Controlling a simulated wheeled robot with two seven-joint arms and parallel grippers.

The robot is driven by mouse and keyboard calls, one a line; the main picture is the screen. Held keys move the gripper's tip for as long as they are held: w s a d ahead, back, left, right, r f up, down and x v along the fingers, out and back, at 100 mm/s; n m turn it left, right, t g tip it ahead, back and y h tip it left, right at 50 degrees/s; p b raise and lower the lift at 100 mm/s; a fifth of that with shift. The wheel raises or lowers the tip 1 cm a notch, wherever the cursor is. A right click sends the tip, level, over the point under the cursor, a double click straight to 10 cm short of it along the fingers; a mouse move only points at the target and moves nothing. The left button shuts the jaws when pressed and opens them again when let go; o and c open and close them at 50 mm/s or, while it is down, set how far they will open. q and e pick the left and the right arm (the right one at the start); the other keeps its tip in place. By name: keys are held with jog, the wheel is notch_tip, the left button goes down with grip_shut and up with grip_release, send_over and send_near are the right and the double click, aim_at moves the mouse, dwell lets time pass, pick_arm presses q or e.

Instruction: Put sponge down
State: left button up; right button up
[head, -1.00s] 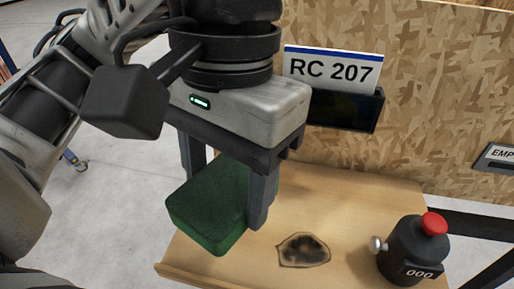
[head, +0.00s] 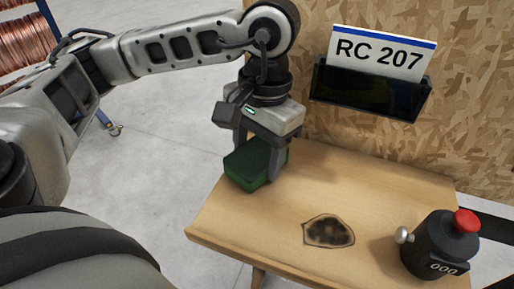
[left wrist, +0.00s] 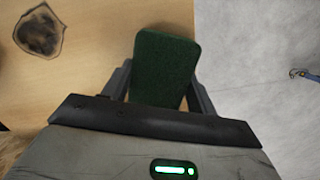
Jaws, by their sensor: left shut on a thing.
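A green sponge (head: 250,163) is between the fingers of my left gripper (head: 262,155) at the back left of the wooden table (head: 260,215). The left gripper is shut on it from above. In the left wrist view the dark green sponge (left wrist: 163,65) sits between the two fingers (left wrist: 160,85), close to the table's edge. I cannot tell whether its underside touches the table. My right gripper is not in view.
A dark burn mark (head: 328,232) is on the table front of the sponge. A black device with a red button (head: 440,245) stands at the right. A black holder with an RC 207 card (head: 372,90) is on the chipboard wall behind.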

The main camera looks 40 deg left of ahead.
aim_at(263, 149)
pick_arm(q)
jog(key=shift+f, duration=0.1)
jog(key=shift+f+b, duration=0.35)
jog(key=shift+b, duration=0.15)
jog(key=o, duration=1)
jog(key=shift+r, duration=0.2)
jog(key=shift+r+p, duration=0.4)
jog(key=shift+p, duration=0.25)
jog(key=r, duration=0.3)
jog(key=w+r, duration=0.1)
jog(key=r, duration=0.7)
jog(key=shift+w+d+r+p, duration=0.15)
jog(key=shift+w+r+p, duration=0.1)
jog(key=shift+p, duration=0.15)
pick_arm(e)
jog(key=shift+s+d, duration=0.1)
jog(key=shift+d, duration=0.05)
pick_arm(q)
jog(key=shift+s, duration=0.1)
